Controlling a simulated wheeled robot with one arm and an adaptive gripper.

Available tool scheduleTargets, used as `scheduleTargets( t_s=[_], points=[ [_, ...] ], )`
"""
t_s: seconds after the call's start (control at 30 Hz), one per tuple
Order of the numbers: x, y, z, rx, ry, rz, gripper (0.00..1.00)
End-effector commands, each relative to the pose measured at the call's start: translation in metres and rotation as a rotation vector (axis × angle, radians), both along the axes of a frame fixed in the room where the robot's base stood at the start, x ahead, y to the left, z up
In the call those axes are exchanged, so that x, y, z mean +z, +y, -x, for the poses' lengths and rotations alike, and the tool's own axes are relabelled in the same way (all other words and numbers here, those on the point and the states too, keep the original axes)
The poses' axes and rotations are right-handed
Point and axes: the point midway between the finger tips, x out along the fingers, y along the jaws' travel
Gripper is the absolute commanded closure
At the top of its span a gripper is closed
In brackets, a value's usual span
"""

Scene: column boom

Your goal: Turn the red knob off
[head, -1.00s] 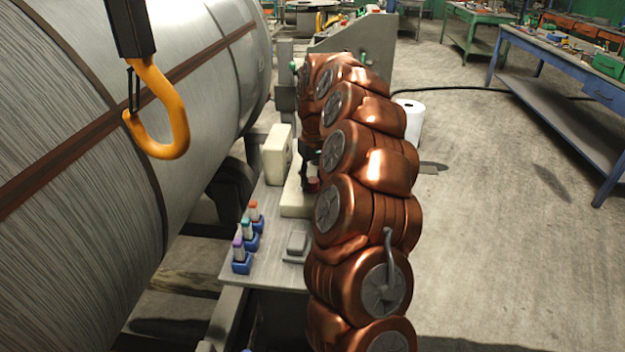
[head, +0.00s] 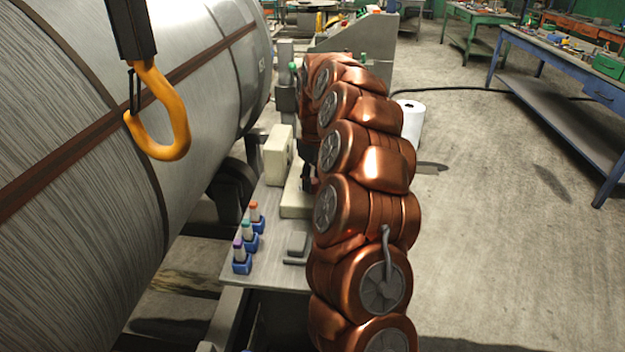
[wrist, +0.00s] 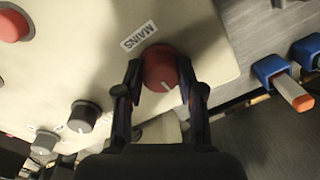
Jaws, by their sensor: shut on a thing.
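The red knob (wrist: 160,68) sits on a cream panel beside a label reading MAINS, in the wrist view. Its white pointer line faces down toward my gripper, slightly right. My gripper (wrist: 160,82) is shut on the red knob, with one dark finger on each side of it. In the head view my gripper (head: 307,165) shows small and dark by the cream control box (head: 295,203), mostly hidden behind my copper arm. The knob is hard to make out there.
Black (wrist: 83,117) and grey (wrist: 44,142) knobs and a red button (wrist: 12,25) share the panel. Blue-based blocks with coloured tops (head: 242,257) stand left on the grey table (head: 265,272). A yellow hook (head: 172,140) hangs in front of a large metal cylinder (head: 90,130).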

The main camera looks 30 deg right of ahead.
Motion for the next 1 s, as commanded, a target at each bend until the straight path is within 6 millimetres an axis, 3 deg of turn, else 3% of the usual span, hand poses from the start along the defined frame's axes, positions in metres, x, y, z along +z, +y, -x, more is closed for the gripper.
scheduleTargets(
  t_s=[0.2, 0.23, 0.43, 0.77, 1.0],
  points=[
    [0.001, 0.000, -0.001, 0.000, -0.004, 0.001, 0.97],
    [0.001, 0.000, -0.001, 0.000, -0.004, 0.001, 0.59],
    [0.001, 0.000, -0.001, -0.001, -0.002, 0.000, 0.38],
    [0.001, 0.000, 0.000, -0.002, -0.001, 0.001, 0.37],
    [0.024, -0.002, -0.002, -0.002, -0.007, 0.004, 0.37]
  ],
)
